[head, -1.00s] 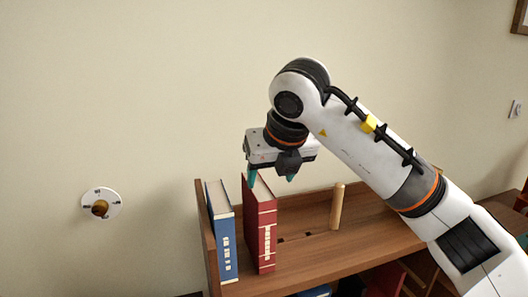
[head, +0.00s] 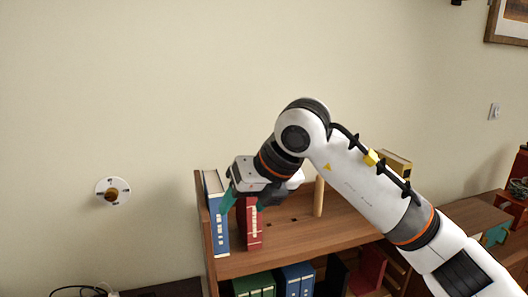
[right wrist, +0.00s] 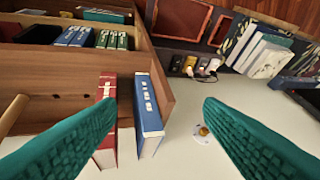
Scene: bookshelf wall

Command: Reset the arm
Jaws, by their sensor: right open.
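My right arm comes in from the right in the head view. Its right gripper (head: 243,206), with teal fingers, hangs tilted over the left end of the shelf, overlapping the red book in the picture. It is open, and the right wrist view shows its fingers (right wrist: 157,107) wide apart with nothing held between them. A blue book (head: 217,220) and a red book (head: 250,230) stand upright on the shelf top; the gripper hides part of the red one. Both the blue book (right wrist: 148,108) and the red book (right wrist: 107,120) show beyond the fingers. My left gripper is not in view.
The wooden bookshelf (head: 290,236) has a left side panel beside the blue book. A wooden peg (head: 318,197) stands right of the gripper. Several binders (head: 297,279) fill the lower compartment. A round dial (head: 112,192) is on the wall, which is otherwise clear at left.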

